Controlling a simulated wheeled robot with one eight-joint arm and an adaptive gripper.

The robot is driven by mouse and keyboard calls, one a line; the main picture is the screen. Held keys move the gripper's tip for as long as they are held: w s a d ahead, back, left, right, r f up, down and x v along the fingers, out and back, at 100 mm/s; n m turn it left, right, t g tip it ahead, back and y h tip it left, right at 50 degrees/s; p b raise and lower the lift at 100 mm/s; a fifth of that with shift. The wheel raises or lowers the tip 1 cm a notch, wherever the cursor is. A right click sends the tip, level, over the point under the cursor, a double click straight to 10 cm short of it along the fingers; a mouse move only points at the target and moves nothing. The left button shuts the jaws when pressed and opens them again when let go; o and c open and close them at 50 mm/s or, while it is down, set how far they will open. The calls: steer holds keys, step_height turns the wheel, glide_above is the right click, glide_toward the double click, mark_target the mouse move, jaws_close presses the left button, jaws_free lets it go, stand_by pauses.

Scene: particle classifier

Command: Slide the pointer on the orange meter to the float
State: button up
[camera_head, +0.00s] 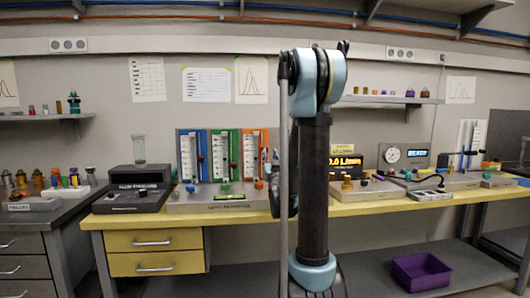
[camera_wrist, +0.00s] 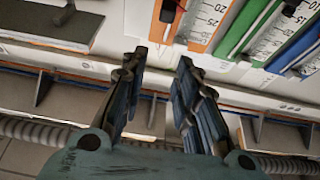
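The orange meter (camera_head: 246,148) stands upright at the right end of a row of three, beside the green and blue meters. In the wrist view its numbered scale (camera_wrist: 206,16) and orange frame show at the top, cut off by the picture edge. A dark block with a red part, which looks like its pointer (camera_wrist: 169,14), sits beside the scale. The float cannot be made out. My gripper (camera_wrist: 160,68) is open and empty, its two dark fingers apart and pointing toward the orange meter's end, with no visible contact. In the head view my arm hides most of my gripper.
Coloured knobs line the grey meter base (camera_head: 205,207) on the yellow bench (camera_head: 360,208). A black device (camera_head: 135,199) stands left and a lit display (camera_head: 346,163) right of my arm.

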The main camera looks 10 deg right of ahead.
steer(key=w, duration=1.3)
steer(key=shift+r, duration=0.25)
steer(key=shift+x, duration=0.75)
jaws_close()
